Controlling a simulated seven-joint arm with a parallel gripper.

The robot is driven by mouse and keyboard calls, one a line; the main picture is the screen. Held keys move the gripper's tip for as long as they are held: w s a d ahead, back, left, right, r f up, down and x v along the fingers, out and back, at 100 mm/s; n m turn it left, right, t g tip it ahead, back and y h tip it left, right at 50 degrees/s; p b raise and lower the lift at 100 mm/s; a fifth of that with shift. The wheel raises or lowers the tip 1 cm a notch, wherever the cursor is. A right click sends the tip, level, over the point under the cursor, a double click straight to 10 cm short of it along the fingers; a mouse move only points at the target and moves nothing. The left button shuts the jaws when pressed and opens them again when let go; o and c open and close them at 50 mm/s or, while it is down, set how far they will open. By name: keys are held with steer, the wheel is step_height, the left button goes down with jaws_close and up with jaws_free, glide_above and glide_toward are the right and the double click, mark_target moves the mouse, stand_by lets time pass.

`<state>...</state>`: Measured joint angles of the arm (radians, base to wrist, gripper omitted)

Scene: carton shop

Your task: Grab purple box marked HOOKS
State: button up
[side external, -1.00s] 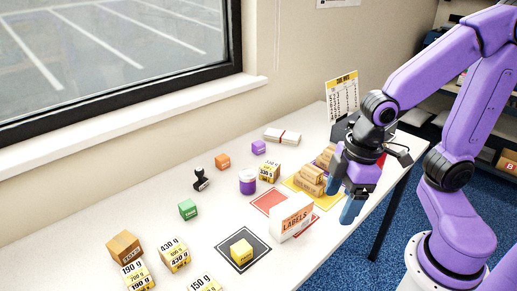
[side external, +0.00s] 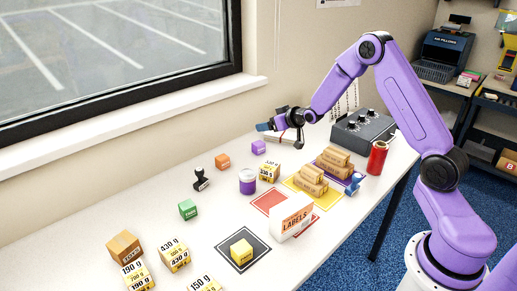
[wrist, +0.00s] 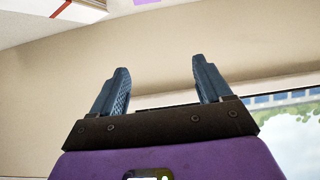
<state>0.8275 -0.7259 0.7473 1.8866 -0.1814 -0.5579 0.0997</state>
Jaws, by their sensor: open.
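A small purple box (side external: 258,147) sits towards the back of the white table, right of an orange box; its marking is too small to read. My gripper (side external: 266,127) is above the back of the table near the wall, just behind and above the purple box, and apart from it. In the wrist view my gripper (wrist: 158,78) has its two blue fingers spread with nothing between them. A purple patch (wrist: 147,2) is cut off at the top edge there; I cannot tell if it is the box.
A white bundle with a red band (side external: 283,136) lies under my gripper. An orange box (side external: 223,161), a purple-banded jar (side external: 247,181) and a yellow weight box (side external: 269,171) stand around the purple box. Cartons are stacked on a yellow mat (side external: 325,203). A red can (side external: 377,158) stands right.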

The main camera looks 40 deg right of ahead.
glide_toward(259, 143)
steer(key=x, duration=0.3)
steer(key=shift+s+f, duration=0.1)
steer(key=shift+s, duration=0.05)
steer(key=shift+x, duration=3.7)
steer(key=shift+c, duration=0.3)
steer(key=c, duration=1.1)
